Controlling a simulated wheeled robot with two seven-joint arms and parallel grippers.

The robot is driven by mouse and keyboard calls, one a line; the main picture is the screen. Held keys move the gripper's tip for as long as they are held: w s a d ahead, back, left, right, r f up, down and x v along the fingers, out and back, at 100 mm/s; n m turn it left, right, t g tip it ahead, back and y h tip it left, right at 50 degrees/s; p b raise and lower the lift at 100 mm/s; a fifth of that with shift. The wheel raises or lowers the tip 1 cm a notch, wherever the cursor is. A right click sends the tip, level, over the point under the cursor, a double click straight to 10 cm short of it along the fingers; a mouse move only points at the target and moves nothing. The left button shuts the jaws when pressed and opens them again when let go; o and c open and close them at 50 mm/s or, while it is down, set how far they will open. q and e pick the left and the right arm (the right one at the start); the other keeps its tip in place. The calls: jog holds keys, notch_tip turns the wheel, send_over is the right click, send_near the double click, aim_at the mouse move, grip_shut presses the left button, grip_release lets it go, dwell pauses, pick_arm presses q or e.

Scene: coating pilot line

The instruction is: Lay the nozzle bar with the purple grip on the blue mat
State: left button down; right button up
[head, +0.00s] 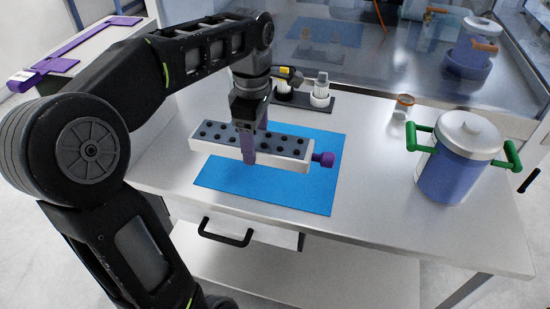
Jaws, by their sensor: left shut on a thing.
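The nozzle bar (285,145) is a long white block with a grey top dotted with several black nozzles. The front of the mat is bare. My right gripper is not in view.
Behind the mat stands a dark rack (305,99) with white-topped bottles. A small jar with an orange lid (405,101) stands at the back right. A blue-and-white pot (452,175) with green handles stands at right. A glass panel closes the back. Bare white table (375,190) lies between mat and pot.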

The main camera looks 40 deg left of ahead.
pick_arm(q)
send_over(258, 181)
jog(key=shift+f, duration=3.1)
jog(key=shift+f, duration=1.9)
jog(key=shift+f+b, duration=0.2)
jog(key=shift+b, duration=0.15)
jog(key=shift+c, duration=1.1)
grip_release()
jog(key=shift+r, duration=0.15)
